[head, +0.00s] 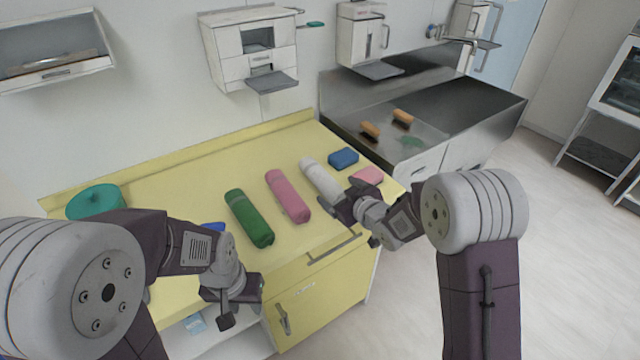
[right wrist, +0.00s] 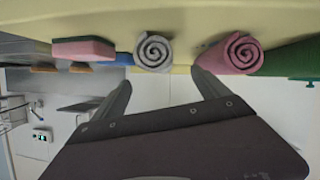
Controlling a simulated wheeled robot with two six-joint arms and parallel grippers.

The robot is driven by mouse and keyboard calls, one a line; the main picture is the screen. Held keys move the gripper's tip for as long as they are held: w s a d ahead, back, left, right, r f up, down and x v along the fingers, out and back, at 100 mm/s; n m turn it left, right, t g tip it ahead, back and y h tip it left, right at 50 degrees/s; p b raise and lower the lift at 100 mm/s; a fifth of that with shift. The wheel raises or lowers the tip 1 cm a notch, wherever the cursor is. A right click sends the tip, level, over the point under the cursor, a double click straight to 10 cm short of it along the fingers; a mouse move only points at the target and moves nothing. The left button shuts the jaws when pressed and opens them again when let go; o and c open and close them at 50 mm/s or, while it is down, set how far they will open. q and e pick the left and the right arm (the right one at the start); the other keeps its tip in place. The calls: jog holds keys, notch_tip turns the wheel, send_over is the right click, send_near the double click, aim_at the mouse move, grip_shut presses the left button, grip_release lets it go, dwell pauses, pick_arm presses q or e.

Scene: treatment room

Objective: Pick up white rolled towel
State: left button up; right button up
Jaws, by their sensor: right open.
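The white rolled towel (head: 318,177) lies on the yellow counter (head: 165,190), to the right of the pink rolled towel (head: 287,195) and the green rolled towel (head: 249,217). My right gripper (head: 347,203) is open at the near end of the white towel. In the right wrist view the spiral end of the white towel (right wrist: 153,52) shows ahead, between the two spread fingers (right wrist: 164,92), with nothing held. My left gripper (head: 237,302) hangs at the front edge of the counter, away from the white towel; its jaw opening is unclear.
A blue block (head: 343,158) and a pink block (head: 367,176) lie right of the white towel. A teal round container (head: 96,201) stands at the left. A metal sink counter (head: 450,105) with orange brushes adjoins at the right.

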aim_at(331, 187)
jog(key=shift+w+f, duration=0.1)
jog(key=shift+w, duration=0.2)
jog(key=shift+w+a+f, duration=0.25)
jog(key=shift+w+a, duration=0.3)
jog(key=shift+w, duration=0.05)
jog(key=shift+w+a+f, duration=0.25)
jog(key=shift+w+a, duration=0.3)
jog(key=shift+w, duration=0.05)
jog(key=shift+w+f, duration=0.1)
jog(key=x, duration=0.5)
jog(key=shift+d+f+p, duration=0.2)
jog(key=shift+f+p, duration=0.1)
jog(key=shift+p, duration=0.05)
jog(key=shift+r, duration=0.1)
jog(key=shift+c, duration=0.3)
jog(key=shift+d, duration=0.1)
jog(key=c, duration=1.5)
jog(key=shift+o, duration=0.2)
jog(key=shift+r, duration=0.1)
